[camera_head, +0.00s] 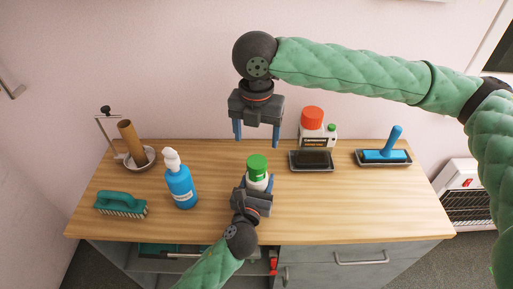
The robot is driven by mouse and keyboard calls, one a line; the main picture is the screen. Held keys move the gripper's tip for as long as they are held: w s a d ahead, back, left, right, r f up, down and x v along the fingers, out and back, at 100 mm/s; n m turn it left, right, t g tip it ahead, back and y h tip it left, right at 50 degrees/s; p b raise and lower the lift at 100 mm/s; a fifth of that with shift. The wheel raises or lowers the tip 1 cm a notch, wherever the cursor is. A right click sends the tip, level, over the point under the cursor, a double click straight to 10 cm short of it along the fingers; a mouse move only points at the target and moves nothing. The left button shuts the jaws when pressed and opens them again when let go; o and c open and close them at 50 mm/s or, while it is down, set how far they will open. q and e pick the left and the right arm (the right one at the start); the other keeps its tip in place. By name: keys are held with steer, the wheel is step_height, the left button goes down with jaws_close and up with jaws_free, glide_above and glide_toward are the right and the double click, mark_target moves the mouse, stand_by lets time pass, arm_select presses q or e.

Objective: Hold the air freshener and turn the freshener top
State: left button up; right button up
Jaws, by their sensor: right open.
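The air freshener (258,184) is a small white container that stands upright near the middle of the wooden table. Its green top (257,163) faces up. My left gripper (256,184) reaches in from the front with its fingers closed around the white body, hiding the lower part. My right gripper (257,134) hangs pointing down behind and above the green top in the picture. Its blue fingers are spread apart with nothing between them.
A blue pump bottle (181,188) and a green brush (121,205) stand to the left, with a roll holder (134,145) behind. A red-capped bottle (315,130), a dark dish (311,161) and a blue-handled tool (385,152) are to the right. The table's front right (350,205) is clear.

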step_height(320, 180, up, 3)
steer(key=shift+r, duration=0.1)
stand_by(0.4)
arm_select(q)
steer(key=o, duration=1.2)
steer(key=shift+s, duration=0.1)
